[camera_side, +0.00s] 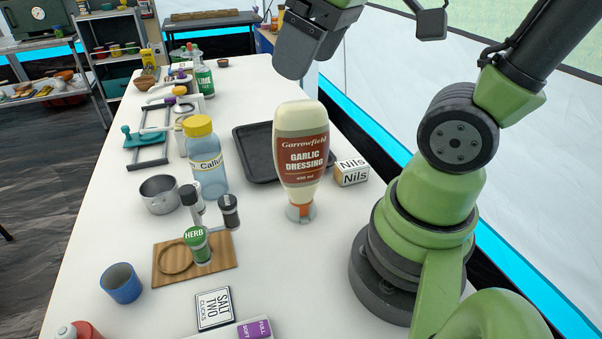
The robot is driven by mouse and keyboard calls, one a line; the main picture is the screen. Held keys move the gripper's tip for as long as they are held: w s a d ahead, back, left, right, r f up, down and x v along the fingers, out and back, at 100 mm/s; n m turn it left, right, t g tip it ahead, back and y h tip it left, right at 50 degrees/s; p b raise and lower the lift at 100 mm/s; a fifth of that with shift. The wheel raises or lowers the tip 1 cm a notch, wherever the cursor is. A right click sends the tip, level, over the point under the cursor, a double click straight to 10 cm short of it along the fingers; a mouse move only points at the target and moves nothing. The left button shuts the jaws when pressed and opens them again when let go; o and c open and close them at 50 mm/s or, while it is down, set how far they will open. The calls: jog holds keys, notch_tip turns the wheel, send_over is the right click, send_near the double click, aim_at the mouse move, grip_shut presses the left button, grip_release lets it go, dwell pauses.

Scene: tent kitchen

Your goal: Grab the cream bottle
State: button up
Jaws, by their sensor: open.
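The cream bottle (302,155) stands cap-down near the middle of the white table. It has a brown label reading "Garrowfield Garlic Dressing" and an orange neck above a grey foot. My gripper (298,55) is above the bottle, with dark grey fingers that overlap its upper background in the picture. A visible gap separates the fingers from the bottle's top. My gripper is open and holds nothing; the space between its fingers is mostly hidden from this side.
A black tray (256,155) lies behind the bottle and a "Nils" box (351,172) sits close to its right. A yellow-capped bottle (205,160), metal pot (160,194) and herb shaker stand (210,225) are left. A salt sign (215,309) lies in front. Some table front of the bottle is clear.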

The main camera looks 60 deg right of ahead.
aim_at(301, 104)
jog(key=w+d+f+n+g, duration=0.1)
jog(key=n, duration=0.1)
jog(key=w+d+n+g, duration=0.1)
jog(key=d+n, duration=0.1)
jog(key=w+d+f+n+g+h, duration=0.1)
jog(key=w+d+n+g, duration=0.1)
jog(key=shift+w+d+f+n, duration=0.1)
jog(key=shift+d+f+n, duration=0.05)
jog(key=shift+f+n, duration=0.25)
jog(key=shift+w+d+f+n, duration=0.1)
jog(key=shift+d+f+n, duration=0.1)
jog(key=shift+n, duration=0.2)
notch_tip(301, 104, down, 4)
jog(key=shift+d+f, duration=0.1)
jog(key=shift+f, duration=0.15)
jog(key=shift+s+d+f, duration=0.1)
jog(key=shift+s+f, duration=0.05)
jog(key=shift+f, duration=1.2)
jog(key=shift+s+f, duration=0.1)
jog(key=shift+f, duration=1.2)
grip_shut()
jog(key=shift+r, duration=0.1)
